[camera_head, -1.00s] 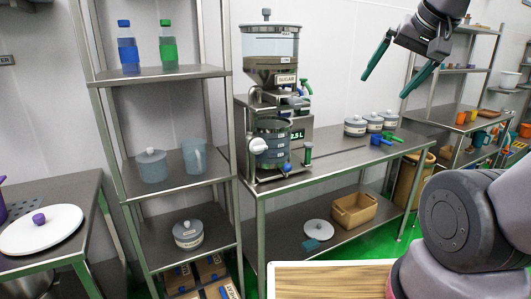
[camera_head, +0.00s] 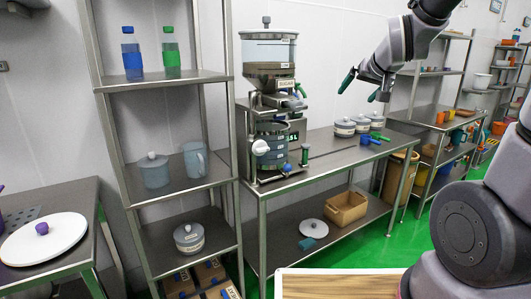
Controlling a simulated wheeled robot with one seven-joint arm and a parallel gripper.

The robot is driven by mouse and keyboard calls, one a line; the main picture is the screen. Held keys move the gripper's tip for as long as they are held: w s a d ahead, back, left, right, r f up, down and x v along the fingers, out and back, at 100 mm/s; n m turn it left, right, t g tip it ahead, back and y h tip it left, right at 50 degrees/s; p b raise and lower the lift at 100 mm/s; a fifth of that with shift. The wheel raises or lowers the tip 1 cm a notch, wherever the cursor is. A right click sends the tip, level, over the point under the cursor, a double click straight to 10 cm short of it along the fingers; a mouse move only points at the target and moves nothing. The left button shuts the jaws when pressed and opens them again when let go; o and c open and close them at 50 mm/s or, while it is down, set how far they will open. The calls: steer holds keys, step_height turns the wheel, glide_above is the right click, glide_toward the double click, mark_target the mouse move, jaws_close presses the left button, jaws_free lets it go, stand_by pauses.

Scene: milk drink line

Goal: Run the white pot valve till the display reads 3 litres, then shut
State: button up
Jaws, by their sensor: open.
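The dispensing machine (camera_head: 268,80) stands on the steel table (camera_head: 325,155), with a clear hopper on top and a pot (camera_head: 274,145) below. A white round knob (camera_head: 260,147) sits on the pot's left front side, likely the white valve. Its turn position is hard to tell. A small dark display (camera_head: 293,136) with green digits is partly hidden beside the pot; I cannot read it clearly now. My gripper (camera_head: 360,88) is open and empty, with green fingers apart, in the air right of the machine. It touches nothing.
A blue valve part (camera_head: 286,167) and a small green-topped post (camera_head: 305,154) stand at the machine's front. Several lidded pots (camera_head: 345,127) and a blue item (camera_head: 369,139) are on the table's right. A shelf rack (camera_head: 165,78) stands close on the left.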

steer(key=w+a+f+n+t, duration=0.2)
steer(key=w+a+f, duration=0.35)
steer(key=w, duration=0.25)
steer(key=n+t+y, duration=0.2)
steer(key=n+y, duration=0.5)
steer(key=y, duration=0.2)
glide_toward(264, 150)
steer(key=x, duration=0.9)
steer(key=shift+w+a, duration=0.15)
steer(key=shift+w, duration=0.05)
steer(key=c, duration=1.3)
